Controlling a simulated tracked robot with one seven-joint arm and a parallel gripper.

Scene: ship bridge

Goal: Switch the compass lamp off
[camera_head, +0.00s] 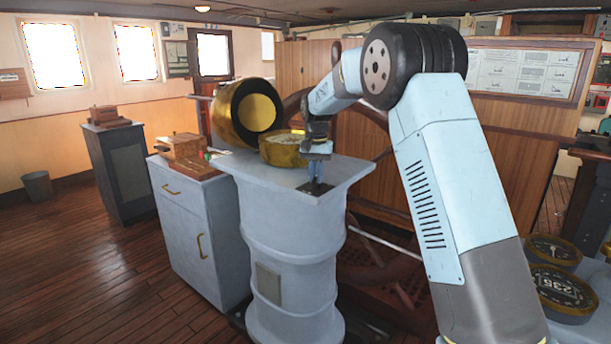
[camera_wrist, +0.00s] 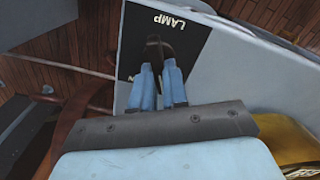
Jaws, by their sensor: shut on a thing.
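The lamp switch is a dark lever (camera_wrist: 153,47) on a black plate (camera_wrist: 190,42) marked LAMP, near a corner of the grey pedestal top (camera_head: 342,172). A second label on the plate is mostly hidden behind my fingers. My gripper (camera_head: 317,182) points down at the plate in the head view. In the wrist view, my gripper's blue fingers (camera_wrist: 158,72) are closed together on the lever. The brass compass (camera_head: 281,149) sits on the pedestal beside my gripper. I cannot see whether its lamp is lit.
A large round brass hood (camera_head: 247,112) stands tilted behind the compass. A grey cabinet (camera_head: 189,230) with wooden boxes (camera_head: 184,147) on it adjoins the pedestal at left. Round brass gauges (camera_head: 562,290) are at lower right.

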